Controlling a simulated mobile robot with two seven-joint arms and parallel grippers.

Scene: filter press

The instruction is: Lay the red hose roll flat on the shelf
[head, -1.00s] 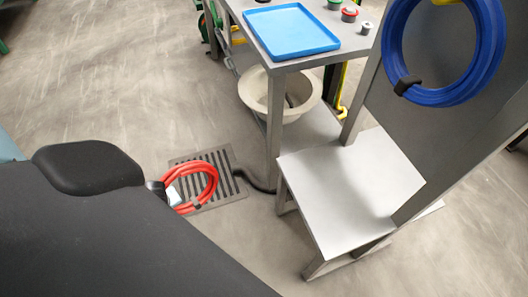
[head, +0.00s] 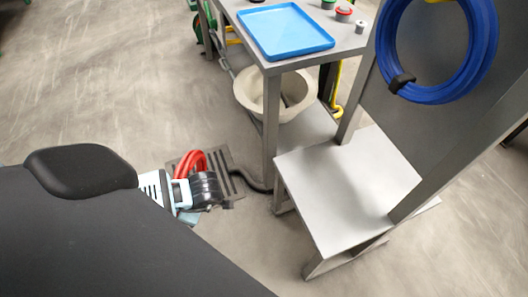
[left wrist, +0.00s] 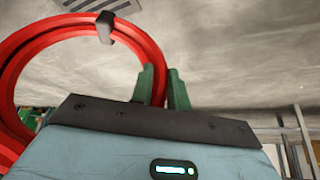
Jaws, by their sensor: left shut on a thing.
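The red hose roll (head: 190,163) is partly hidden behind my left wrist in the head view, over the floor grate. In the left wrist view the red hose roll (left wrist: 157,58) is a large ring with a dark band, standing up from my left gripper (left wrist: 163,90). The green fingers are shut on the ring's right side. In the head view the fingertips are hidden. The bare grey shelf (head: 345,190) is low on the stand at right, to the right of the roll and apart from it. My right gripper is not in view.
A blue hose coil (head: 480,75) hangs on the upright panel above the shelf. A table with a blue tray (head: 285,30) stands behind, with a beige basin (head: 250,95) below. A dark floor grate (head: 235,165) lies left of the shelf. The shelf top is clear.

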